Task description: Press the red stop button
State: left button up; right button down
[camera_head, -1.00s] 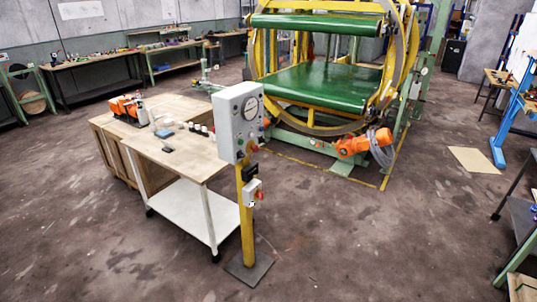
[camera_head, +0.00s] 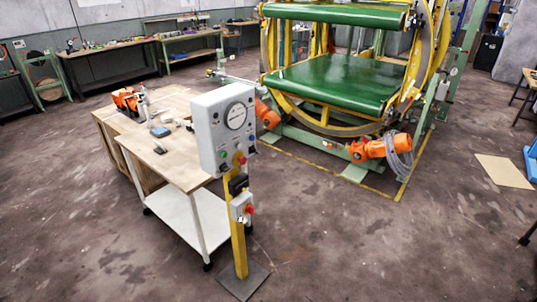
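A grey control box (camera_head: 222,130) with a round dial stands on a yellow post (camera_head: 238,240) in the middle of the view. A red button (camera_head: 239,159) sits low on the box's front face, with smaller buttons around it. A second red knob (camera_head: 249,209) is on a small white box (camera_head: 239,207) lower on the post. I cannot tell from the view which of the two red controls is the stop button. Neither of my grippers is in view.
A wooden workbench (camera_head: 185,168) with tools stands directly left of and behind the post. The green and yellow ring inverter (camera_head: 340,85) is behind to the right. The post's base plate (camera_head: 243,283) lies on the floor. Floor is open in front and to the right.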

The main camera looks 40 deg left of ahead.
aim_at(243, 160)
jog(key=u, duration=0.3)
jog(key=i, duration=0.9)
jog(key=u, duration=1.3)
jog(key=i, duration=0.65)
jog(key=u, duration=0.75)
